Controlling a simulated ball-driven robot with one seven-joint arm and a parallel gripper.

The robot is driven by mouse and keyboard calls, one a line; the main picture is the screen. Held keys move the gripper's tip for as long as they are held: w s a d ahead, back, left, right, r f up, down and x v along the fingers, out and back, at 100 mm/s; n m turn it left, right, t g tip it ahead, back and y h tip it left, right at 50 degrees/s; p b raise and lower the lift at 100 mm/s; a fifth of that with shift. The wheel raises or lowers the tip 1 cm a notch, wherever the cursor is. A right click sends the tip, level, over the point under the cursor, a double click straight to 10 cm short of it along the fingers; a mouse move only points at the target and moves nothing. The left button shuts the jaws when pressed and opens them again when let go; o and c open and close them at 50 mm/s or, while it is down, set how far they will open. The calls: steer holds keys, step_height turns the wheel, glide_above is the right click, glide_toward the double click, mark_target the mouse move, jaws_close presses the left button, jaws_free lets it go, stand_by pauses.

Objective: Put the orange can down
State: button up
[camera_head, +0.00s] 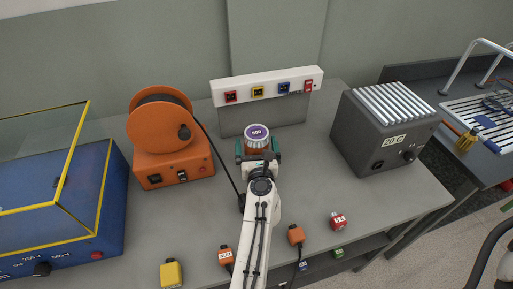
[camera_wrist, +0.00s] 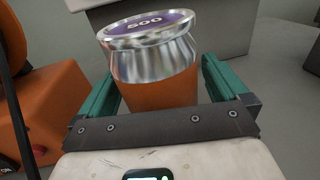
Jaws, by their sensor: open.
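The orange can (camera_wrist: 160,92) has a silver neck and a purple-topped lid marked 500. In the wrist view it stands between the two green fingers of my gripper (camera_wrist: 160,85), with a gap visible on the right side. In the head view the can (camera_head: 257,139) is upright near the middle of the grey bench (camera_head: 310,205), in front of the white socket strip. My gripper (camera_head: 258,156) is open around it. The can's base is hidden, so I cannot tell from the picture whether it touches the bench.
An orange cable reel unit (camera_head: 172,160) stands left of the can, its black cable running close to my arm. A grey heater box (camera_head: 385,135) is at right. The socket strip (camera_head: 267,86) is behind. Small plugs, including a yellow one (camera_head: 171,273), lie along the front edge.

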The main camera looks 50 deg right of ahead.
steer(key=shift+w+d, duration=0.4)
steer(key=shift+c, duration=0.3)
steer(key=c, duration=1.3)
steer(key=shift+c, duration=1.2)
steer(key=shift+r, duration=0.15)
